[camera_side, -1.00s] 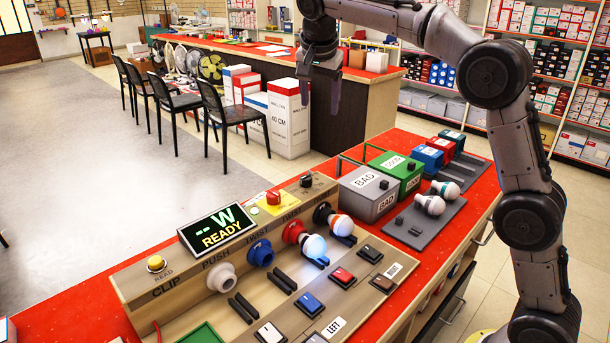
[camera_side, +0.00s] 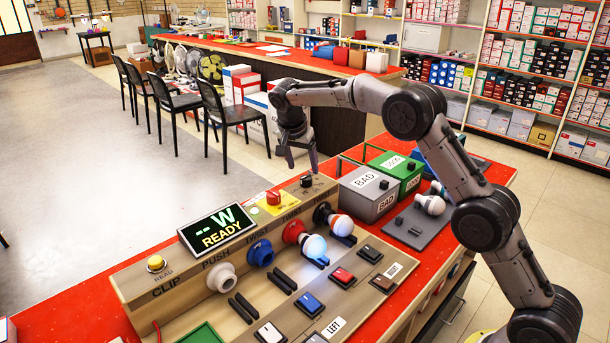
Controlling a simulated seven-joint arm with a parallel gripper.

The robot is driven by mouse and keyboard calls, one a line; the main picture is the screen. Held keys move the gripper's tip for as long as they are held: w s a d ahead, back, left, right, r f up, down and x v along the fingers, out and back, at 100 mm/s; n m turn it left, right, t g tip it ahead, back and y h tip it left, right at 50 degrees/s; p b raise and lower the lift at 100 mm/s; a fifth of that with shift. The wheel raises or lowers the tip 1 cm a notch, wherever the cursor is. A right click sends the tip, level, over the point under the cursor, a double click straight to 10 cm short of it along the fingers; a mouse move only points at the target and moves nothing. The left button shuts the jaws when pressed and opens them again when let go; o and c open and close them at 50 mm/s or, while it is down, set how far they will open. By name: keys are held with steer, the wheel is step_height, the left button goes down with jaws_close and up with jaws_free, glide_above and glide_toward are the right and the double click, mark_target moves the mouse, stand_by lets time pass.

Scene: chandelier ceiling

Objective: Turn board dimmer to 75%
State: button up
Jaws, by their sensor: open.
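The test board (camera_side: 145,283) is a tan sloped panel on the red counter. A small black knob (camera_side: 306,181), which looks like the dimmer, sits at the far right end of its top ledge. The label below it is too small to read. My gripper (camera_side: 301,162) points down with its fingers apart, empty, just above and slightly left of this knob, apparently not touching it. The display (camera_side: 217,228) reads "--W" and "READY". The knob's exact setting cannot be read.
A red knob on a yellow plate (camera_side: 272,203) sits left of the black knob. A grey BAD box (camera_side: 368,192) and a green GOOD box (camera_side: 397,170) stand close to the right.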

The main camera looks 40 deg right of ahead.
mark_target(305, 177)
steer(key=shift+x, duration=2.5)
steer(key=shift+r, duration=0.1)
jaws_close()
